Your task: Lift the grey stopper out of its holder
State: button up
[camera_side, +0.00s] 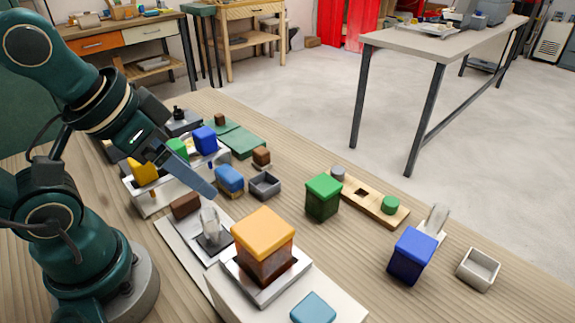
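A small grey stopper (338,173) stands at the far left end of a wooden strip-shaped holder (374,202). The grey stopper's lower part is hidden. My gripper (208,188) is well to the left of the holder, above the left part of the table, pointing down and right. One long grey-blue finger shows clearly; I cannot make out the other, so its opening is unclear. Nothing is visibly held.
A tall green block (323,199) stands just left of the holder, near the grey stopper. A dark blue block (411,256) and a pale open box (478,269) stand right.

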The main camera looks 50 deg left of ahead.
jog(key=w+r+m+t, duration=0.1)
jog(key=w+r+t, duration=0.1)
jog(key=w+r, duration=0.45)
jog(key=m+g+h, duration=0.1)
jog(key=m+g, duration=0.1)
send_over(337, 170)
jog(key=s, duration=0.2)
notch_tip(337, 170, down, 10)
jog(key=shift+g, duration=0.6)
jog(key=f, duration=0.5)
jog(key=shift+s+a+f, duration=0.1)
jog(key=shift+s+a, duration=0.05)
jog(key=shift+a, duration=0.15)
jog(key=shift+x, duration=2.6)
